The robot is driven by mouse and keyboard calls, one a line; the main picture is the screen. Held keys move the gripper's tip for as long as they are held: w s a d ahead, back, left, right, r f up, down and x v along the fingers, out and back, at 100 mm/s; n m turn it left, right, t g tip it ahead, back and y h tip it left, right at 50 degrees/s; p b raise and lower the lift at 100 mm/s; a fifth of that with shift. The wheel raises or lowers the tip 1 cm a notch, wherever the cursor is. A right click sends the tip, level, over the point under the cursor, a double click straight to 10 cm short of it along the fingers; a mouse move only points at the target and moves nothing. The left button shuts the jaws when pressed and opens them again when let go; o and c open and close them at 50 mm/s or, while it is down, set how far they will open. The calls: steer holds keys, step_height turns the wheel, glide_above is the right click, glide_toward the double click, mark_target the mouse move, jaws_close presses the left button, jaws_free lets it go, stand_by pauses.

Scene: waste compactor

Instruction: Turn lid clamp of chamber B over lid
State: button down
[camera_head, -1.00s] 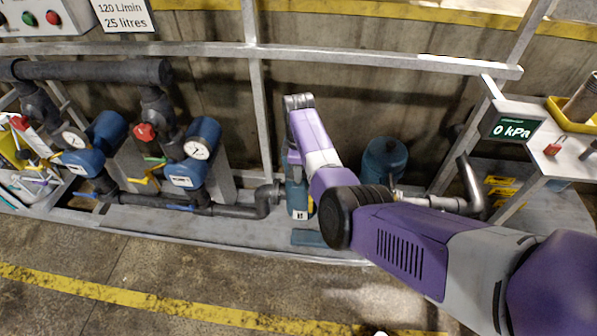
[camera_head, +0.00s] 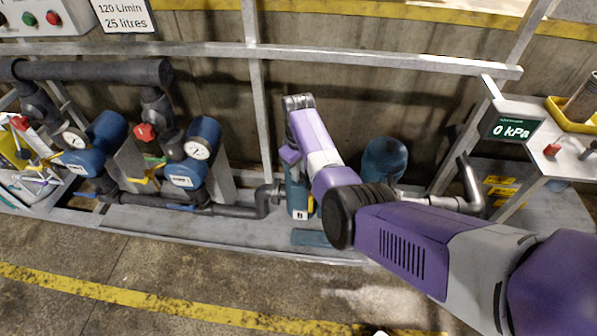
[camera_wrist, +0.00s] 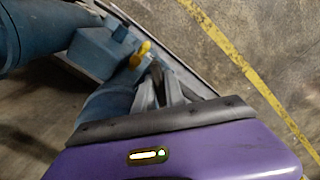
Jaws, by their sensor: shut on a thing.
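In the wrist view my gripper (camera_wrist: 157,82) has its dark fingers close together beside a teal body (camera_wrist: 108,100). A small yellow part (camera_wrist: 139,54), which looks like the clamp's handle, shows at the fingertips. The fingers are shut on what appears to be the lid clamp; the contact itself is mostly hidden. A teal block (camera_wrist: 98,52) lies just beyond. In the head view a narrow teal chamber (camera_head: 296,195) with a white label stands behind my arm; the label is too small to read surely. My gripper and the clamp cannot be made out there.
A second teal vessel (camera_head: 384,160) stands right of my arm, beside a metal pipe (camera_head: 469,190). Blue pumps (camera_head: 203,137) with gauges and a dark pipe (camera_head: 232,210) are to the left. A grey post (camera_head: 257,110) and rail stand close. The floor in front is open.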

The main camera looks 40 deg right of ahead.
steer(key=m, duration=0.5)
steer(key=shift+m, duration=2.4)
steer(key=c, duration=1.4)
jaws_free()
steer(key=shift+r, duration=0.1)
step_height(320, 180, up, 8)
steer(key=shift+f+b, duration=0.15)
steer(key=shift+b, duration=0.25)
